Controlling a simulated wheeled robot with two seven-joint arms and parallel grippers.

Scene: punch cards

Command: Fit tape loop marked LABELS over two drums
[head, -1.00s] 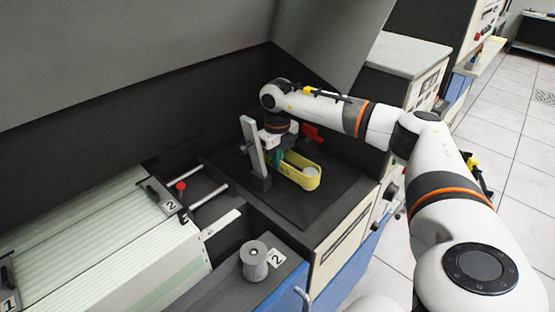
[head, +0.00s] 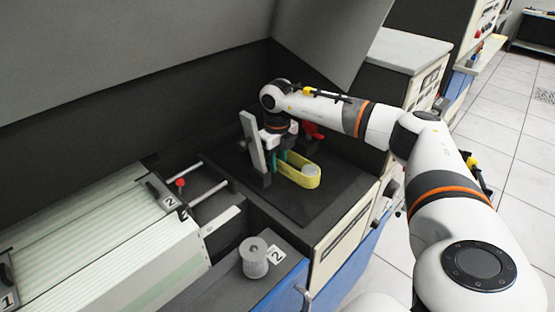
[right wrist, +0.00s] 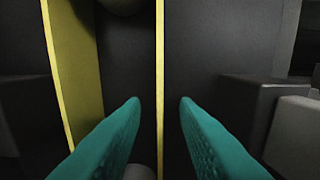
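The yellow tape loop (head: 303,183) stands on edge on the dark deck, its near end around a pale drum (head: 311,170). My right gripper (head: 278,160) is at the loop's far part, fingers down. In the right wrist view, my open teal fingers (right wrist: 160,100) straddle one yellow strand (right wrist: 160,50), with gaps on both sides. The other strand (right wrist: 72,70) runs to the left. Between the strands, a dark rounded shape (right wrist: 122,4) shows at the top and a pale one (right wrist: 138,172) at the bottom. My gripper hides the loop's far end in the head view. No LABELS marking is readable.
A grey upright post (head: 252,142) stands close left of my right gripper. Red parts (head: 313,130) are behind it. The deck's front right is clear.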

